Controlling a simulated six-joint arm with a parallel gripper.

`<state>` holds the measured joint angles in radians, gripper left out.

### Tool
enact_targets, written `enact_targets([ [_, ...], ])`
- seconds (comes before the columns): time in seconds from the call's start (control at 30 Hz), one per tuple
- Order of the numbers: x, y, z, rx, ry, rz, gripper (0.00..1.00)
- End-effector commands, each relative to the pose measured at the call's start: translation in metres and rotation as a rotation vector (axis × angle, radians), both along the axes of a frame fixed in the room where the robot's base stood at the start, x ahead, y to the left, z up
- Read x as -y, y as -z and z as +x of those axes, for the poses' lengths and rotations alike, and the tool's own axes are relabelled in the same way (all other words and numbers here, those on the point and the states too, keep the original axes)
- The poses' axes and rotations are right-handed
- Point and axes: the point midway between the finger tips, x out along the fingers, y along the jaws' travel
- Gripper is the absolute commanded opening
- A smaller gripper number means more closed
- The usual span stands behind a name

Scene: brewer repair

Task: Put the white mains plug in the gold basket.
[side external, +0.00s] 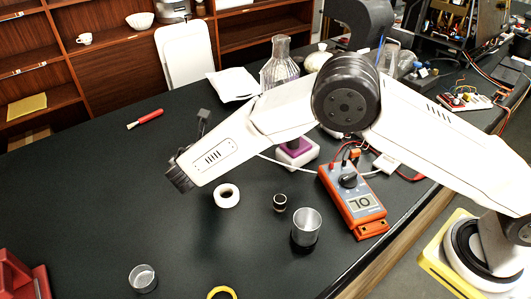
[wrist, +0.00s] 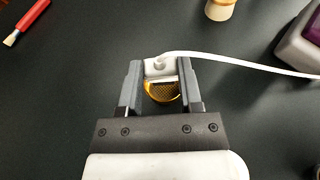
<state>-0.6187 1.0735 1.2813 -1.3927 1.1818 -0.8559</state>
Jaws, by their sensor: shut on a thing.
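In the wrist view my gripper (wrist: 159,76) is shut on the white mains plug (wrist: 159,65), with one dark finger on each side of it. A white cable (wrist: 225,58) runs from the plug to the right; part of it shows in the side external view (side external: 273,159). The gold basket (wrist: 163,93), with a mesh inside, shows between the fingers, below and partly behind the plug. I cannot tell how high the plug is above it. In the side external view my arm hides the plug, the basket and the fingers.
A red-handled brush (side external: 145,119) lies at the back left. A purple and grey block (side external: 297,152), an orange meter (side external: 352,198), a metal cup (side external: 306,226) and a white ring (side external: 227,196) stand near my arm.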

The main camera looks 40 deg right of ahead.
Motion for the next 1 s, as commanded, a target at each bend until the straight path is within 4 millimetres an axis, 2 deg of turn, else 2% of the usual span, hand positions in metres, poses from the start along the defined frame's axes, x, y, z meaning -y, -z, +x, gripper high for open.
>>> enact_targets([
  [0.3,0.0,0.019,0.0,0.002,-0.001,0.0,0.0],
  [0.73,0.0,0.022,0.0,0.001,-0.001,0.001,0.0],
  [0.77,0.0,0.023,0.0,0.001,-0.001,0.001,0.52],
  [0.8,0.0,0.023,0.0,0.001,-0.001,0.001,0.65],
  [0.87,0.0,0.023,0.0,0.001,-0.001,0.001,0.84],
  [0.9,0.0,0.023,0.0,0.001,-0.001,0.001,0.87],
  [1.0,0.0,0.022,0.0,0.001,-0.001,0.001,0.87],
])
